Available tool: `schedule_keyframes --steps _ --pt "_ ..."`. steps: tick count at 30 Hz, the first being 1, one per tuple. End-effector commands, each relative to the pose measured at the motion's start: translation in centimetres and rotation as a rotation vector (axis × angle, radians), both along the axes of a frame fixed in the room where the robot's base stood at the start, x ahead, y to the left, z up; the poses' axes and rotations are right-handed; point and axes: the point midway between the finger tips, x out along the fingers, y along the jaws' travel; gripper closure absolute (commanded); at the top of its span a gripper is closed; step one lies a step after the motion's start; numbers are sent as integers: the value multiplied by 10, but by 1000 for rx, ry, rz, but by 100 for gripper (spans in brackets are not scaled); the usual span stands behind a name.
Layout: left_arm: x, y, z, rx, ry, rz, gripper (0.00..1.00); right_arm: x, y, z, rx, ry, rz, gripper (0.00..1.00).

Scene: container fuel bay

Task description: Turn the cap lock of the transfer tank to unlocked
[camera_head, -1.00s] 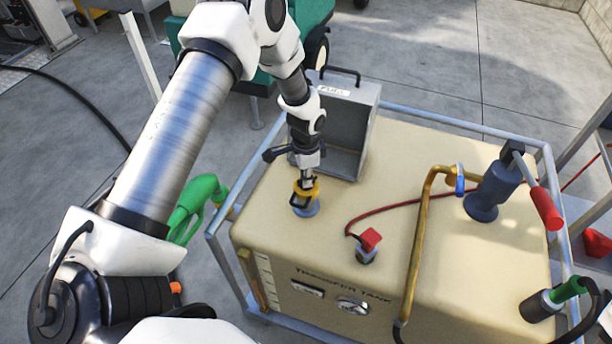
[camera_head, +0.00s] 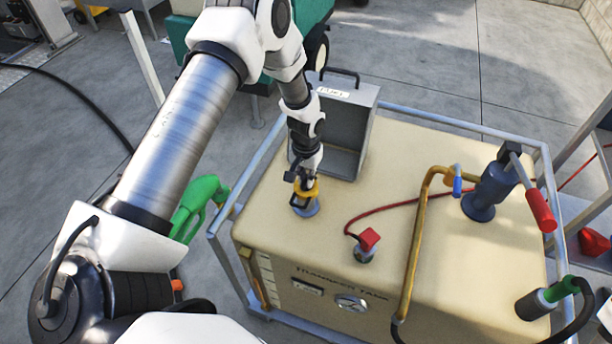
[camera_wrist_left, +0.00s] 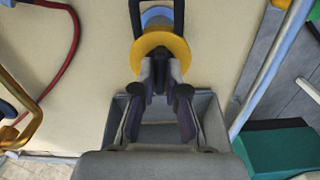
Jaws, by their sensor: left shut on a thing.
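The transfer tank (camera_head: 400,255) is a beige box in a grey tube frame, with its name on the front face. Its cap lock (camera_head: 305,200) is a yellow piece on a blue-grey neck at the tank top's left part. My left gripper (camera_head: 304,184) reaches down from above and is shut on the cap lock. In the left wrist view, the fingers of the left gripper (camera_wrist_left: 160,75) close at the edge of the round yellow cap (camera_wrist_left: 158,45), with a dark loop handle (camera_wrist_left: 155,12) beyond it. The fingers partly hide the cap. My right gripper is not in view.
An open grey metal box (camera_head: 350,120) stands on the tank just behind the cap. A red clip (camera_head: 369,238) with a red cable, a brass pipe (camera_head: 412,255) and a blue hand pump (camera_head: 490,190) stand to the right. A green nozzle (camera_head: 200,200) hangs at the left.

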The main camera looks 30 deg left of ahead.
Motion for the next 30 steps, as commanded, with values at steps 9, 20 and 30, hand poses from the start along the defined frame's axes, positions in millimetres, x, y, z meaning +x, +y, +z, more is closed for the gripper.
schedule_keyframes --steps 9,20,30 --pt "-4 -1 -3 -1 11 102 100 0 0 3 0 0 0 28" --pt "-4 -1 -3 -1 11 114 100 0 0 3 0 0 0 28" --pt "-2 0 -2 -1 5 113 62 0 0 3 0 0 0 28"
